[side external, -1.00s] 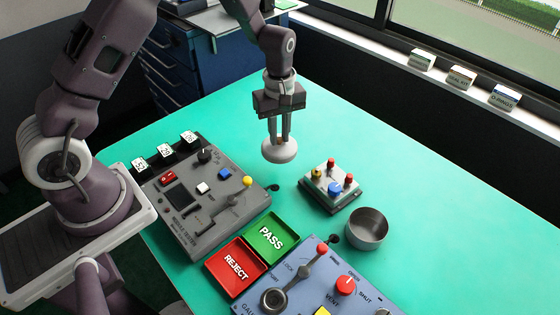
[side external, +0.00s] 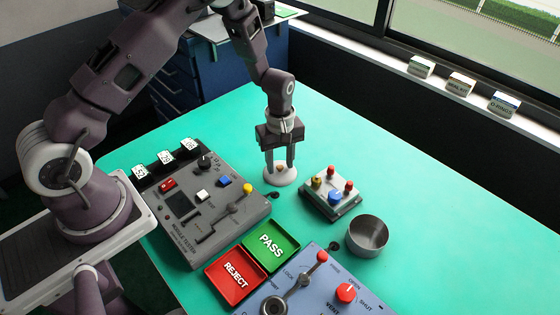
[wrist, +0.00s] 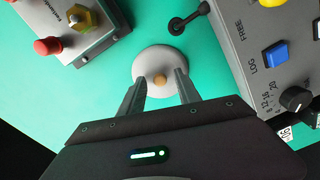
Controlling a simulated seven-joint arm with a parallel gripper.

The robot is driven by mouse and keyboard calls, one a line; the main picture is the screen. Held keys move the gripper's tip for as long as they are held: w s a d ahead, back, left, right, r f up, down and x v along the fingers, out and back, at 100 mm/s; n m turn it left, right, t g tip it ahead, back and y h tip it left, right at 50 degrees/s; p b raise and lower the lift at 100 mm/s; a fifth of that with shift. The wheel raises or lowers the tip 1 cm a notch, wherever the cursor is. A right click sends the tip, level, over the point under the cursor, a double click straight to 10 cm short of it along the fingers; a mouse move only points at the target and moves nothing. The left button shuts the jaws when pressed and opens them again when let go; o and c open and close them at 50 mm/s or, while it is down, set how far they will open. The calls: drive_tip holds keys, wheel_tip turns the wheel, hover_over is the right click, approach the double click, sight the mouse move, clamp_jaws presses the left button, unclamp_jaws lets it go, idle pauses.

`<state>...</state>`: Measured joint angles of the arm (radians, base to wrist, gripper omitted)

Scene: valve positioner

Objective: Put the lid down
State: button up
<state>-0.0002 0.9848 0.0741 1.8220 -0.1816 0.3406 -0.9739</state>
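The lid (side external: 280,178) is a pale round disc with a small tan knob. It appears to lie flat on the green table, between the grey module tester and the small valve block. My gripper (side external: 280,162) points straight down above it. Its two fingers are spread apart on either side of the knob. In the wrist view the lid (wrist: 160,58) lies just past the fingertips, and my gripper (wrist: 158,82) shows gaps between both fingers and the knob (wrist: 160,79).
The grey module tester (side external: 190,215) stands left of the lid. The valve block (side external: 331,193) and an open metal bowl (side external: 367,236) stand to the right. PASS (side external: 283,238) and REJECT (side external: 235,275) trays lie in front. The table behind and far right is clear.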

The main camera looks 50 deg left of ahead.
wheel_tip(320, 180, up, 13)
wheel_tip(320, 180, up, 7)
drive_tip(key=m+t, duration=0.1)
drive_tip(key=m, duration=0.1)
hover_over(280, 167)
drive_tip(key=s, duration=0.3)
drive_tip(key=s+d+r+m+t, duration=0.2)
drive_tip(key=s+r+m, duration=0.3)
drive_tip(key=s+r, duration=0.4)
drive_tip(key=s+r+m+t, duration=0.2)
drive_tip(key=s+r+m, duration=0.2)
drive_tip(key=s, duration=1)
drive_tip(key=m, duration=0.2)
drive_tip(key=shift+m+t, duration=0.3)
